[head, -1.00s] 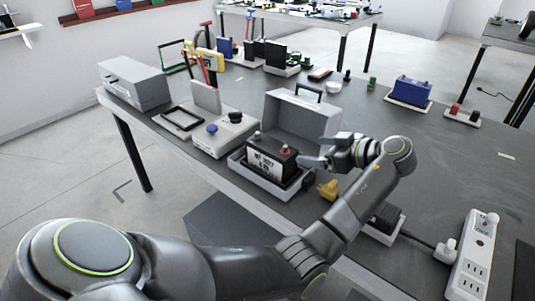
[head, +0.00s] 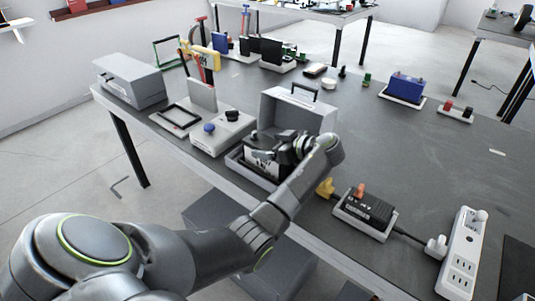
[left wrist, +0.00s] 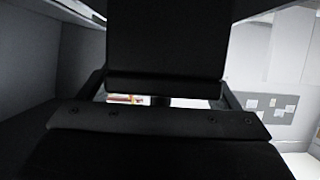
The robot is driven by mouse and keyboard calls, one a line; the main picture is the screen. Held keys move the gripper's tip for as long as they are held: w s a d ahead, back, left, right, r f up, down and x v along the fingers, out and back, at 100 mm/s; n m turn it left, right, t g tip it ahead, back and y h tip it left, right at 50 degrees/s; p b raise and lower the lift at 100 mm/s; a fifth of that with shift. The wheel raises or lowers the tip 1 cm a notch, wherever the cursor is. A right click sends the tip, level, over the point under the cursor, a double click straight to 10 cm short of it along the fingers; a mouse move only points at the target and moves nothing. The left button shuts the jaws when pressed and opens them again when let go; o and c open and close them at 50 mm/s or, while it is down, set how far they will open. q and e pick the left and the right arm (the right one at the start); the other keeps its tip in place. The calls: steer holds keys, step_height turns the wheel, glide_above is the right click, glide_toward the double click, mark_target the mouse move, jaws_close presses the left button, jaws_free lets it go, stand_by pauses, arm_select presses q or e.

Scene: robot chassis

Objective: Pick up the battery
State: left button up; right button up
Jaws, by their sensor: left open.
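The battery (head: 256,158) is a black block with a white label. It stands in an open grey case (head: 309,113) near the table's front edge. In the head view my left gripper (head: 277,149) is open at the battery's right side and top, inside the case, and partly covers it. I cannot tell whether the jaws touch it. In the left wrist view dark shapes fill the middle, with the grey case walls around them; the contact is hidden there. My right gripper is not in view.
A grey box (head: 209,131) with knobs stands left of the case. To the right are a yellow plug (head: 325,188), a black charger (head: 366,210) and a white power strip (head: 470,254). A blue battery (head: 407,86) stands farther back. The right middle of the table is clear.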

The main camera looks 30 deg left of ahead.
arm_select(q)
steer(key=shift+c, duration=0.4)
jaws_close()
steer(key=shift+w+r, duration=0.1)
steer(key=shift+r, duration=0.15)
steer(key=shift+a, duration=0.1)
